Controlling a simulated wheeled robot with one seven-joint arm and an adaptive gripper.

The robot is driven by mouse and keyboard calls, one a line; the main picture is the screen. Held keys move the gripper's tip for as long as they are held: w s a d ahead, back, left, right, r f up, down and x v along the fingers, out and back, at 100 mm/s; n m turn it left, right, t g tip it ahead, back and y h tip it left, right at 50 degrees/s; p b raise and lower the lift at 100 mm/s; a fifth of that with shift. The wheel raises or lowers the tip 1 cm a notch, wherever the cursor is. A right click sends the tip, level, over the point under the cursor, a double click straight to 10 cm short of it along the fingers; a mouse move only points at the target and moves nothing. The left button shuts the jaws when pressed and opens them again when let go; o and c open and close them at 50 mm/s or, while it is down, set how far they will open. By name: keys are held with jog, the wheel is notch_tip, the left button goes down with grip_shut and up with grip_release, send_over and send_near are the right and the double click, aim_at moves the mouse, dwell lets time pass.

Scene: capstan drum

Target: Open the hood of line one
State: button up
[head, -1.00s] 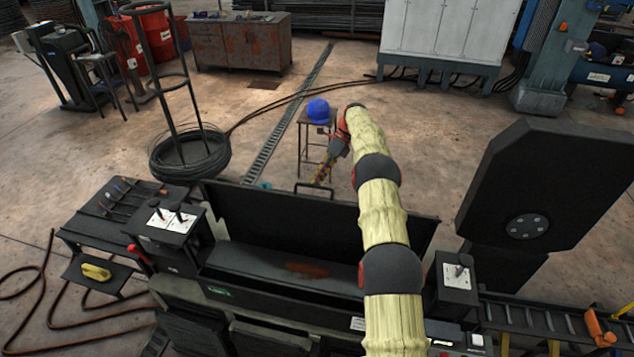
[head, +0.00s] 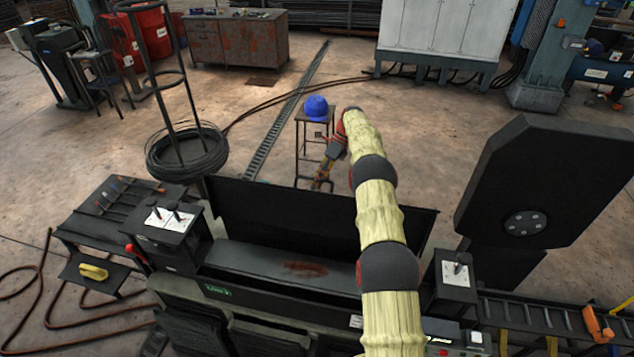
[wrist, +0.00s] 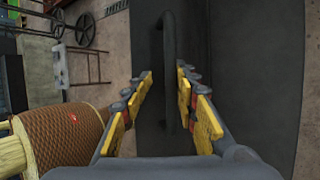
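The hood (head: 290,216) is a wide black panel on the dark machine. It stands raised along the machine's far side, and a trough with a rust-red patch (head: 305,267) shows in front of it. My gripper (head: 321,180) is at the middle of the hood's top edge, beyond the machine. In the wrist view, the hood's dark bar handle (wrist: 169,60) runs between my two yellow-padded fingers (wrist: 165,74). The fingers are apart, with visible gaps on both sides of the bar. My arm hides part of the hood's right side.
Control boxes with levers stand at the left (head: 168,222) and right (head: 455,275) of the machine. A large black plate (head: 535,190) rises at right. A wire coil (head: 187,155) lies at left.

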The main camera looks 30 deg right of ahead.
jog(key=shift+w+d, duration=0.1)
jog(key=shift+w, duration=0.05)
jog(key=shift+r, duration=0.1)
jog(key=shift+r, duration=0.45)
notch_tip(320, 180, up, 9)
dwell(0.4)
jog(key=shift+f, duration=0.1)
dwell(0.3)
